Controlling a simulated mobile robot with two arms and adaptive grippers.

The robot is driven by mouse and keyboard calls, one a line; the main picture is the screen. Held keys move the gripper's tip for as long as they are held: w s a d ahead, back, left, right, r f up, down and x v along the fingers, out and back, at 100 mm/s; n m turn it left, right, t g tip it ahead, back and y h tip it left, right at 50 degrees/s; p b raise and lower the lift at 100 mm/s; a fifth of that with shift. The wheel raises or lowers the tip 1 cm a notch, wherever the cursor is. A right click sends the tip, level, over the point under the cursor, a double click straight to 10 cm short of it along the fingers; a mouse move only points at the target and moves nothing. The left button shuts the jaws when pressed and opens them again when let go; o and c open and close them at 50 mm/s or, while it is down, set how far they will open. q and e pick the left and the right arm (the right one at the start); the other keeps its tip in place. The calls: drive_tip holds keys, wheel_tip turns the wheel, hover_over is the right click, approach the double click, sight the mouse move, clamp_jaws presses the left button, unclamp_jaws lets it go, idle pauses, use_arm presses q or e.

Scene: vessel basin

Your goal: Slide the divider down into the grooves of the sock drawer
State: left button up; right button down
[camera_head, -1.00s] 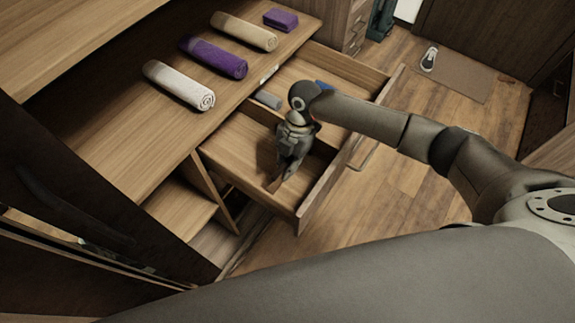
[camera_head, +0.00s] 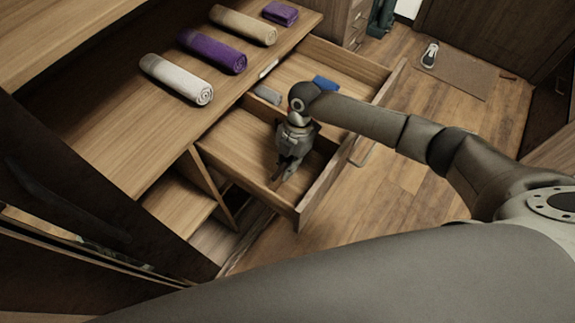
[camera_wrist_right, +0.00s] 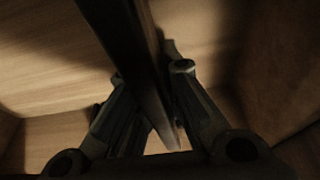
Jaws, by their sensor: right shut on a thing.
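The sock drawer (camera_head: 312,203) is pulled out below the wooden shelf, and its wooden floor and walls show. My right gripper (camera_head: 283,178) points down into the near compartment of the drawer, close to its near side. In the right wrist view my right gripper (camera_wrist_right: 150,80) is shut on the divider (camera_wrist_right: 132,50), a long dark thin board that runs between the two fingers. In the head view the gripper hides most of the divider. I cannot tell whether its ends are in the grooves. My left gripper is not in view.
A grey item (camera_head: 267,95) and a blue item (camera_head: 325,83) lie in the drawer farther back.

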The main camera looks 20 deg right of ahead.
drive_tip(key=shift+f, duration=0.2)
drive_tip(key=c, duration=1.5)
unclamp_jaws()
drive_tip(key=shift+o, duration=0.2)
drive_tip(key=shift+r, duration=0.15)
drive_tip(key=v, duration=1.1)
drive_tip(key=shift+d+r, duration=0.15)
drive_tip(key=shift+r, duration=0.25)
